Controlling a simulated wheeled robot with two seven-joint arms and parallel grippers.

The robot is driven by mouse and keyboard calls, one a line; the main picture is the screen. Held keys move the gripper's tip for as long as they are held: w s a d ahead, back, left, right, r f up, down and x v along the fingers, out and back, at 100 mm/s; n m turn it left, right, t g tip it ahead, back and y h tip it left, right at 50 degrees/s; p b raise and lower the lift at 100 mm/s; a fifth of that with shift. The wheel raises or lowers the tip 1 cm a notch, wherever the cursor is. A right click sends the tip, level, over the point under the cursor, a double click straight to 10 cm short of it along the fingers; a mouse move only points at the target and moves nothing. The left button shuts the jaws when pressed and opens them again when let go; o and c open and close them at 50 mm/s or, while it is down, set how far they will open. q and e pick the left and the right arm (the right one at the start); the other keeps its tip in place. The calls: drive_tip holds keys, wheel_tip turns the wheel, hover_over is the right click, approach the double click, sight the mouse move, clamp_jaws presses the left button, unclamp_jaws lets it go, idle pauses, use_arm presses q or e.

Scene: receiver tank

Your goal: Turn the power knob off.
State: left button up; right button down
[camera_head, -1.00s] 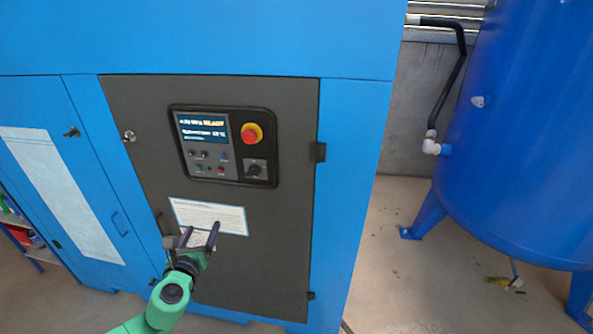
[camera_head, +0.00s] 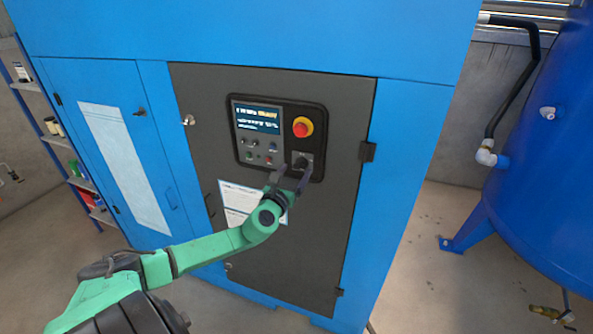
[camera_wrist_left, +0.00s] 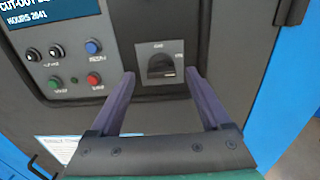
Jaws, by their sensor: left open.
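The power knob (camera_wrist_left: 161,66) is a black rotary knob on a grey square plate at the lower right of the control panel. In the head view the knob (camera_head: 301,162) is partly covered by my left gripper (camera_head: 288,172). In the left wrist view my left gripper (camera_wrist_left: 158,80) is open, with one dark finger on each side of and just below the knob. The fingers look empty; I cannot tell whether they touch the plate. My right gripper is not in view.
The panel (camera_head: 240,165) also carries a red emergency button (camera_head: 302,127) on yellow, a screen (camera_head: 257,118) and several small buttons. It sits in a dark door (camera_head: 290,250) of a blue cabinet (camera_head: 400,150). A blue tank (camera_head: 550,200) stands at right.

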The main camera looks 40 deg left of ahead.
use_arm(q)
drive_tip(key=shift+x, duration=0.9)
drive_tip(key=shift+d, duration=0.1)
drive_tip(key=shift+s, duration=0.1)
clamp_jaws()
